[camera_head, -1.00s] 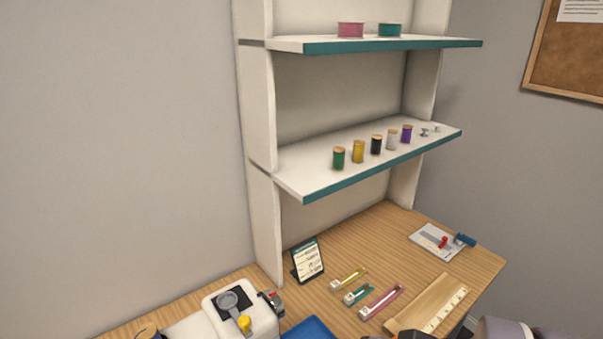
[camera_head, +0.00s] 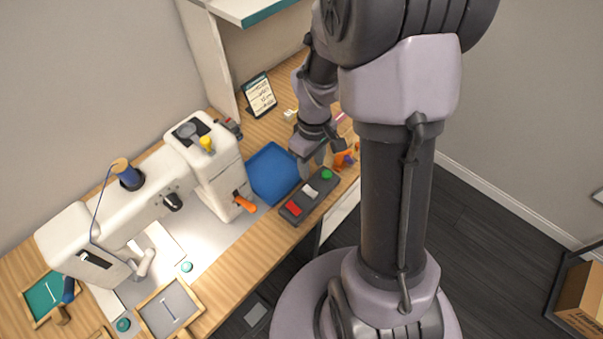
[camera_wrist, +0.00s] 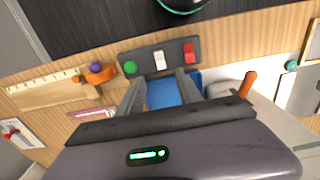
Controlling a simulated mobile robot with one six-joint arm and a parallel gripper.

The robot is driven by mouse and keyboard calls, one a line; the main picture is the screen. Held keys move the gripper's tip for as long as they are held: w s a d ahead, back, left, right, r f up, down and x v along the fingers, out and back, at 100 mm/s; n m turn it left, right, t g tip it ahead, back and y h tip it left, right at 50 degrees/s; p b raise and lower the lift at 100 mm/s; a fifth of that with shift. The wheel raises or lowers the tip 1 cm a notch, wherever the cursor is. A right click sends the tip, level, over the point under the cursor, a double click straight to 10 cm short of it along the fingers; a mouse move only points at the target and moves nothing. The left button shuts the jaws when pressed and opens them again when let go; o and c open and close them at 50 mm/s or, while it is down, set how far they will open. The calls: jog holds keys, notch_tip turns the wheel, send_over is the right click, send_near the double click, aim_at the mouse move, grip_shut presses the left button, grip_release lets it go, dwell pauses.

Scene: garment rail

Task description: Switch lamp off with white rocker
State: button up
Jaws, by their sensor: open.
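A dark switch panel (camera_head: 301,203) lies at the front edge of the wooden table, with a red rocker (camera_head: 293,208), a white rocker (camera_head: 309,191) and a round green button (camera_head: 327,174). In the wrist view the white rocker (camera_wrist: 159,60) sits between the green button (camera_wrist: 130,67) and the red rocker (camera_wrist: 189,52). My gripper (camera_head: 313,166) is open and empty, above the table near the panel's green end. In the wrist view my gripper (camera_wrist: 159,84) has its fingers apart, pointing toward the panel. No distinct lamp shows; the sewing machine bed (camera_head: 205,232) is brightly lit.
A white sewing machine (camera_head: 205,160) with an orange lever stands left of the panel. A blue tray (camera_head: 273,173) lies behind the panel. Orange-handled items (camera_head: 346,158) lie just right of it, and a small sign (camera_head: 259,95) stands at the back.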

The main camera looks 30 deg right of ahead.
aim_at(310, 190)
notch_tip(310, 190, down, 11)
jog(key=b, duration=0.4)
jog(key=shift+f, duration=0.2)
